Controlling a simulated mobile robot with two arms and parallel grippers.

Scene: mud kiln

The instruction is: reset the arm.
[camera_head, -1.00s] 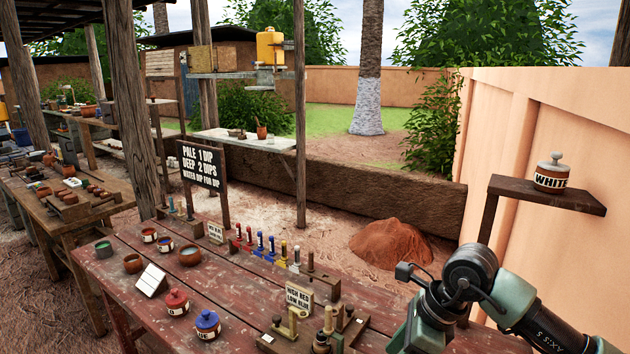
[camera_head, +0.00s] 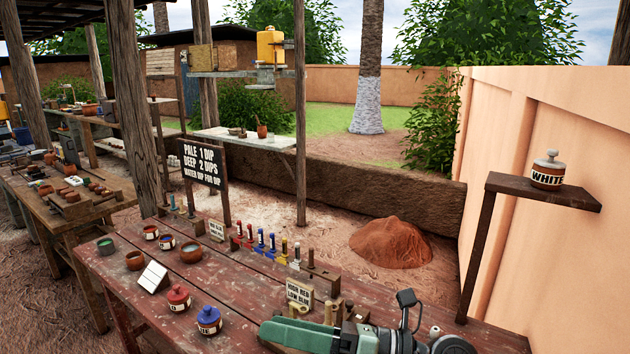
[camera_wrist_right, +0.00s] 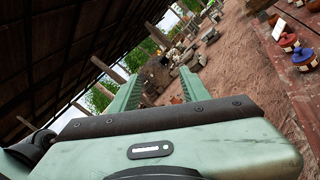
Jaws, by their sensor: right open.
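My right gripper (camera_head: 270,332) is at the bottom of the head view, over the front right part of the red wooden table (camera_head: 235,295), with its fingers pointing left. In the right wrist view its two green fingers (camera_wrist_right: 160,82) stand apart with nothing between them, so it is open and empty. It partly hides the wooden holder behind the small "HIGH RED LOW BLUE" sign (camera_head: 299,292). I cannot tell from the head view how high it is above the table. My left gripper is in neither view.
A blue-lidded jar (camera_head: 208,321) stands left of the gripper, near a red-lidded jar (camera_head: 178,298). A white tile (camera_head: 152,277) and several bowls stand farther left. A row of coloured tools (camera_head: 270,242) lines the back edge. A white-labelled jar (camera_head: 547,172) stands on a wall shelf (camera_head: 525,192).

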